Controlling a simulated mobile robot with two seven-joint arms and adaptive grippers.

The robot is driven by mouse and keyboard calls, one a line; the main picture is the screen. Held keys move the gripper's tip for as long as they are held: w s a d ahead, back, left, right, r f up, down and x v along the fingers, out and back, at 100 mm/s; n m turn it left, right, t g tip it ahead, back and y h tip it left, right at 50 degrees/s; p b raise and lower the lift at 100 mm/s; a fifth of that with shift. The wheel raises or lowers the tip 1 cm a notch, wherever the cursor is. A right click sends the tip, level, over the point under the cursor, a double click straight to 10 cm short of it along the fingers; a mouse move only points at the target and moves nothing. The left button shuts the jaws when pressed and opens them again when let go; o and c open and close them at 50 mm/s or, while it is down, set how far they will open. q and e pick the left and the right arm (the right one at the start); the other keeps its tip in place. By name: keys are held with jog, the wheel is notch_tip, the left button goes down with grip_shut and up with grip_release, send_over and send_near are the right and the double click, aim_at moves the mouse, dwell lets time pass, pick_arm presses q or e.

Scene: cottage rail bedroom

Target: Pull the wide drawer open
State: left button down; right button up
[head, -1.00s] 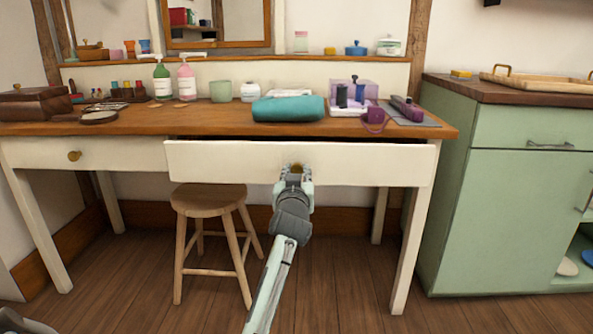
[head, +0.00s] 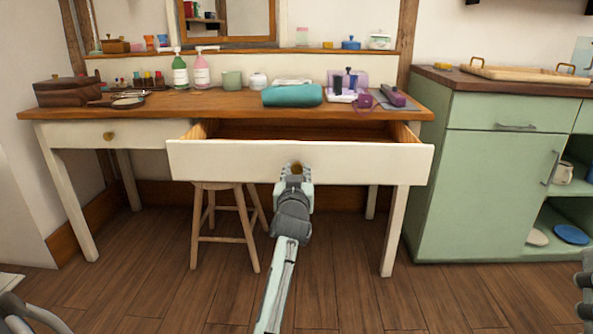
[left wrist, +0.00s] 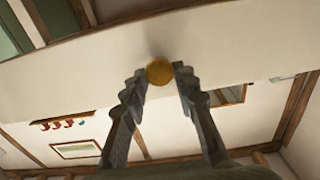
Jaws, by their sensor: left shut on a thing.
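The wide drawer (head: 350,161) of the white table is pulled out, with its interior showing behind the front panel. Its round brass knob (head: 296,167) is partly hidden by my left gripper (head: 294,174) in the head view. In the left wrist view the knob (left wrist: 160,72) sits between the two fingertips of my left gripper (left wrist: 165,78), which is shut on it. Part of my right gripper (head: 584,290) shows at the right edge of the head view, too cut off to tell its state.
The wooden tabletop (head: 150,108) carries bottles, a teal rolled towel (head: 293,95) and a purple organizer. A stool (head: 225,220) stands under the table. A narrower closed drawer (head: 80,136) is at left. A green cabinet (head: 480,190) stands to the right.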

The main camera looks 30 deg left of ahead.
pick_arm(q)
jog(key=shift+s+d, duration=0.2)
jog(key=shift+s, duration=0.05)
jog(key=c, duration=1.2)
grip_release()
jog(key=shift+r, duration=0.15)
notch_tip(320, 180, up, 10)
jog(key=shift+f, duration=0.1)
